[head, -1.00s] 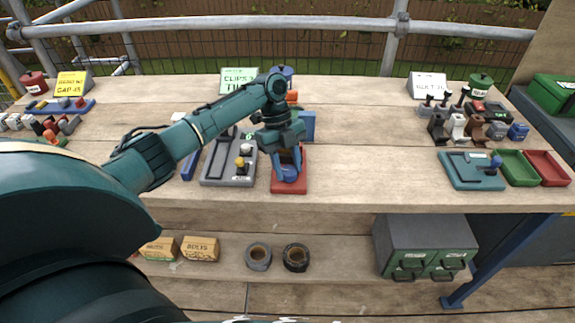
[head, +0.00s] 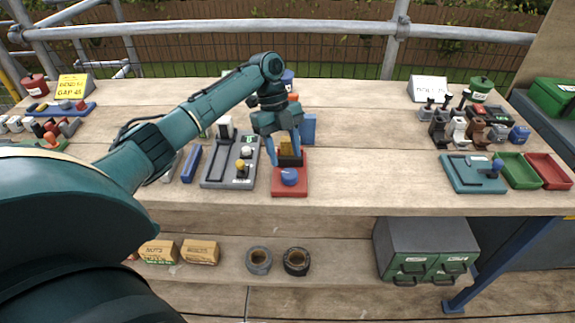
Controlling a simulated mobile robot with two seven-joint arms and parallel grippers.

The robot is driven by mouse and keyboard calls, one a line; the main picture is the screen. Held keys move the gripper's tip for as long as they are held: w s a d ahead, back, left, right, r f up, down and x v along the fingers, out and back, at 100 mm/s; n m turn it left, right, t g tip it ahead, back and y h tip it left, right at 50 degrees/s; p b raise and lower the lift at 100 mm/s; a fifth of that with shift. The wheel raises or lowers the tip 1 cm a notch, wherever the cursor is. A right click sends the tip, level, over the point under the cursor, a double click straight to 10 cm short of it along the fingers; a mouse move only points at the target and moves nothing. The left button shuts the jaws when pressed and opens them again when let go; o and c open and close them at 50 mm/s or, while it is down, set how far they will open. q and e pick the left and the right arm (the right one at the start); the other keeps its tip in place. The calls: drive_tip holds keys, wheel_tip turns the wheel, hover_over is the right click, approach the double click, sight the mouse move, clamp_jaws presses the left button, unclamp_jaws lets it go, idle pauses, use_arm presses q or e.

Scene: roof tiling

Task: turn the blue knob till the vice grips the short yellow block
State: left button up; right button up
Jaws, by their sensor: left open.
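The red vice (head: 290,188) stands near the front edge of the bench, at the middle. Its blue knob (head: 289,176) is on the near side and shows clear of the fingers. The short yellow block (head: 286,148) shows behind the knob, at the vice's dark jaws (head: 290,159). Whether the jaws touch the block cannot be told. My left gripper (head: 285,155) is open, with its blue fingers down on either side of the block in the picture. It appears above or behind the knob, and contact is unclear. My right gripper is not in view.
A grey tray with small knobs (head: 216,180) stands just left of the vice. A blue block (head: 309,128) is behind it on the right. A teal fixture (head: 462,178) and green (head: 518,168) and red (head: 548,170) trays stand far right. The bench between is clear.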

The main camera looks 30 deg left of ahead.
use_arm(q)
drive_tip(key=v, duration=0.8)
drive_tip(key=shift+r, duration=0.2)
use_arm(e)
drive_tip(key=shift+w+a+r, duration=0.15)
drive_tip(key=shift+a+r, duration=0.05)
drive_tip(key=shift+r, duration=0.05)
use_arm(q)
drive_tip(key=shift+a+f, duration=0.1)
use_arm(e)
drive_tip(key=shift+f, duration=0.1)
